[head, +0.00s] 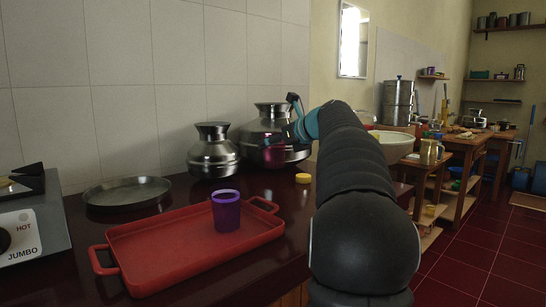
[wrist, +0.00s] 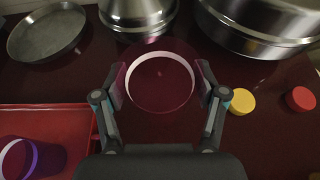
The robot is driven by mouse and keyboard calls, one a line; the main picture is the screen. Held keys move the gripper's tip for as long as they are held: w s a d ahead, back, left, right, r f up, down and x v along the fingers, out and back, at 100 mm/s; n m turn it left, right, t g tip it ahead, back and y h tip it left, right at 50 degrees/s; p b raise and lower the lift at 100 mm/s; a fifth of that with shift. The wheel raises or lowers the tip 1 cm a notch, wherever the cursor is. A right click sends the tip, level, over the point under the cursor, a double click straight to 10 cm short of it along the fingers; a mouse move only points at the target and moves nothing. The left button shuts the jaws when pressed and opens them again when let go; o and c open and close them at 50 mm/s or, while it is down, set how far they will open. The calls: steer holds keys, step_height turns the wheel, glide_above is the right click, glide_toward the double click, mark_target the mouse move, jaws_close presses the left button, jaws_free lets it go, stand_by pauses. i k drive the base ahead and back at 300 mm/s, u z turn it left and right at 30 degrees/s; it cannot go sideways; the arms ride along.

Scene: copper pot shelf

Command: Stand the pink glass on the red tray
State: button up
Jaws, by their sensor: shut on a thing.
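The pink glass (wrist: 160,80) is see-through magenta, seen from above between my gripper's fingers (wrist: 160,92) in the wrist view. The fingers are shut on its sides. In the head view the glass (head: 274,157) shows small and dark under my gripper (head: 282,140), in front of a steel pot; it seems upright and a little above the counter. My arm hides part of that area. The red tray (head: 130,262) lies on the counter, nearer and to the left of the glass. It also shows in the wrist view (wrist: 75,122).
A purple glass (head: 226,212) stands on the tray's right half; the tray's left and front parts are bare. A metal plate (head: 127,192) and steel pots (head: 213,155) stand behind. Yellow (wrist: 242,101) and red (wrist: 300,99) lids lie right of the glass. A stove (head: 30,225) is at left.

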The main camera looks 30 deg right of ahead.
mark_target(162, 250)
steer(key=k, duration=1.5)
